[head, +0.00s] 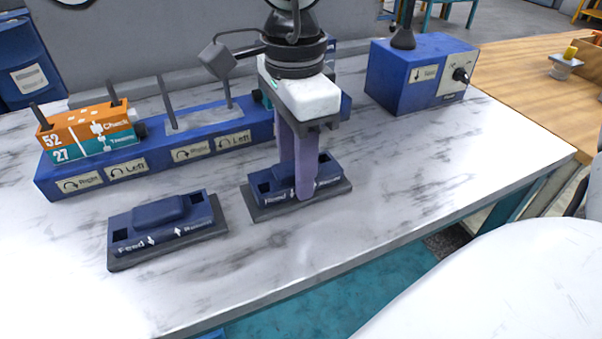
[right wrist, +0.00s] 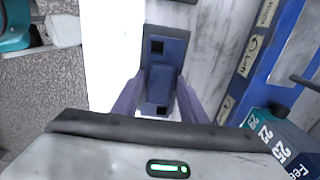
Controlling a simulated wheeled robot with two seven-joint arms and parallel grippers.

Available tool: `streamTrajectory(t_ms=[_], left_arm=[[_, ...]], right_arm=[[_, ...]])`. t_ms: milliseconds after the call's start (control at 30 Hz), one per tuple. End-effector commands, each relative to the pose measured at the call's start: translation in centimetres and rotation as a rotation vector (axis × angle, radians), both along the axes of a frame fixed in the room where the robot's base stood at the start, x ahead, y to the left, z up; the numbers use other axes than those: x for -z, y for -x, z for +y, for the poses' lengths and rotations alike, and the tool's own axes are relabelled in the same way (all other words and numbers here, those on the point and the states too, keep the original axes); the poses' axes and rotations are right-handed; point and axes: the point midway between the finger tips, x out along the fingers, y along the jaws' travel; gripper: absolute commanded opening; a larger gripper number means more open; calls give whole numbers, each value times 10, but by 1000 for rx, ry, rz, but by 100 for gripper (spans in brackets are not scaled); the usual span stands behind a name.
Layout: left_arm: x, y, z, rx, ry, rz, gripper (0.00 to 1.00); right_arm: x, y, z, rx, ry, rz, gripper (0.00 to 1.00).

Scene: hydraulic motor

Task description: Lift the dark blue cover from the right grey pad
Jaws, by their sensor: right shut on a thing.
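The right dark blue cover (head: 268,185) sits on the right grey pad (head: 333,192) on the marble-topped table. My right gripper (head: 304,190) points down over it, with its purple fingers shut on the cover's raised middle. The cover appears to rest on the pad. A second dark blue cover (head: 158,214), marked "Feed", sits on the left grey pad (head: 170,247). My left gripper is not in view.
A long blue base (head: 110,172) with "Left" and "Right" labels stands behind, carrying an orange and teal block (head: 90,135) and upright pins. A blue control box (head: 418,75) stands at the back right. The marble tabletop (head: 420,170) is clear right of the pads.

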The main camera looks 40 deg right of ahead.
Motion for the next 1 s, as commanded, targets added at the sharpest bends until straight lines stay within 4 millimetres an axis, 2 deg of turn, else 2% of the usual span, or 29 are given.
streamTrajectory(t_ms=[100, 1000], left_arm=[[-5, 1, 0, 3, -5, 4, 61], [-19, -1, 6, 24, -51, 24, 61]], right_arm=[[-11, -1, 0, 0, 0, -3, 0], [-63, -1, 0, 1, 0, -3, 0]])
